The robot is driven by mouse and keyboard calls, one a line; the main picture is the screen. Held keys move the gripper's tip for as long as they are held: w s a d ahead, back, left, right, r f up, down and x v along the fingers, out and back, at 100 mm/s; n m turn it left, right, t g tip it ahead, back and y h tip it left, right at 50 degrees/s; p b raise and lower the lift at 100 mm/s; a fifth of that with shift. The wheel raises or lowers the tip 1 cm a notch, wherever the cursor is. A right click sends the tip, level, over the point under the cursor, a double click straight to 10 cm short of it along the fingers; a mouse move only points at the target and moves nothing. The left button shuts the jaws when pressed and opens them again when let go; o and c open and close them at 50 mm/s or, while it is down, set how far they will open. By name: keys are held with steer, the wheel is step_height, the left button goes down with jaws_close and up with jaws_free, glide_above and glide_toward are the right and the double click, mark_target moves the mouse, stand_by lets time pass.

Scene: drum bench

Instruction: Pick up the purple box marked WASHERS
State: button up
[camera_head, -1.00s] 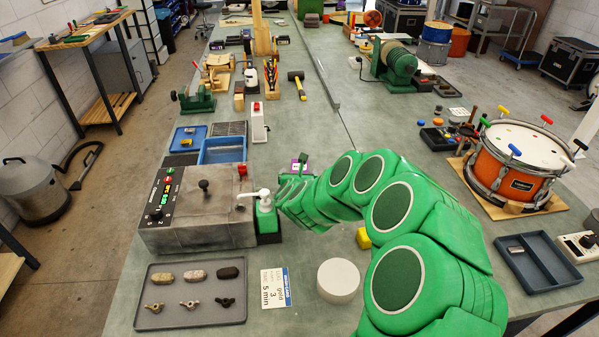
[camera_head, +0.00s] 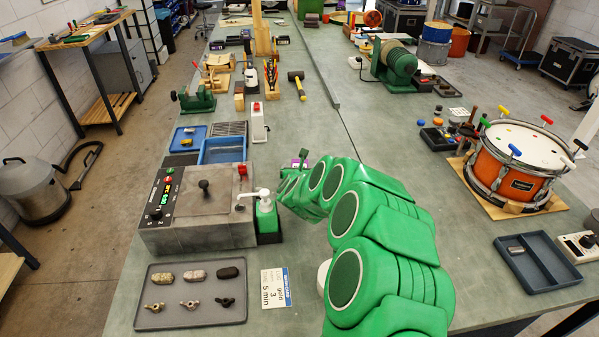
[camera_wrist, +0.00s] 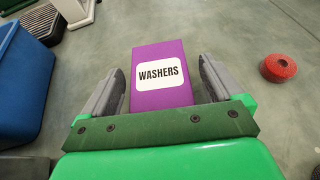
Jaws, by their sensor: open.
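The purple box (camera_wrist: 160,102) with a white WASHERS label stands on the bench in the wrist view. My gripper (camera_wrist: 160,68) is open, with one grey finger on each side of the box. A narrow gap shows beside the left finger; I cannot tell whether the right finger touches the box. In the head view only a small purple patch of the box (camera_head: 296,163) shows past the end of my green arm; the gripper is mostly hidden there.
A red round object (camera_wrist: 279,67) lies right of the box. A blue bin (camera_wrist: 18,78) stands to the left. In the head view, a green bottle with a white pump (camera_head: 266,213) stands close left of my arm. Bench surface beyond the box is clear.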

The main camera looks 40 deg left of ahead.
steer(key=shift+w+a+f, duration=0.1)
steer(key=shift+w+a, duration=0.25)
steer(key=shift+w, duration=0.05)
steer(key=c, duration=1.1)
